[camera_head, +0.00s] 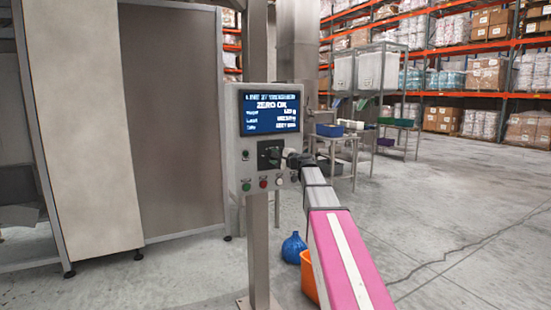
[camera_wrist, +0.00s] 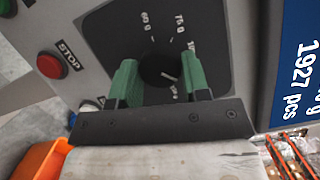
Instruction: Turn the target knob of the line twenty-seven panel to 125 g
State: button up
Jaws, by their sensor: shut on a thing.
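The line twenty-seven panel (camera_head: 236,165) is a grey box on a post, with a lit blue screen (camera_head: 270,112) reading "ZERO OK". Its black target knob (camera_wrist: 157,68) sits on a dark dial plate (camera_wrist: 110,30) in the wrist view. The marks "60 g" and "75 g" show above the knob; marks further round to the right are partly hidden by a finger. A short pale line shows on the knob's lower right; the value it meets is unclear. My gripper (camera_wrist: 158,78) has its green fingers shut on the knob, one on either side.
A red STOP button (camera_wrist: 52,65) and a green button (camera_wrist: 7,7) lie left of the dial in the wrist view. Open concrete floor lies to the right.

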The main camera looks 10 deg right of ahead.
jog(key=o, duration=0.9)
jog(key=v, duration=1.1)
jog(key=s+a+f+n+g+h, duration=0.1)
jog(key=s+a+f+n+g, duration=0.2)
jog(key=f, duration=0.7)
jog(key=s+a+f+n+g+h, duration=0.25)
jog(key=s+f, duration=0.25)
jog(key=f, duration=0.4)
jog(key=s+a+f+n+g+h, duration=0.1)
jog(key=s+a+f+g, duration=0.2)
jog(key=f, duration=0.7)
jog(key=s+f+n+g+h, duration=0.2)
jog(key=s+f, duration=0.3)
jog(key=s, duration=0.1)
jog(key=s+d+f+n+g+h, duration=0.1)
jog(key=s+f+n+g+h, duration=0.1)
jog(key=s+f, duration=0.3)
jog(key=s+f+n+g+h, duration=0.2)
jog(key=s+f, duration=0.4)
jog(key=f, duration=0.1)
jog(key=shift+s+d+f+n+h, duration=0.2)
jog(key=shift+s+n+h, duration=0.05)
jog(key=shift+s, duration=0.1)
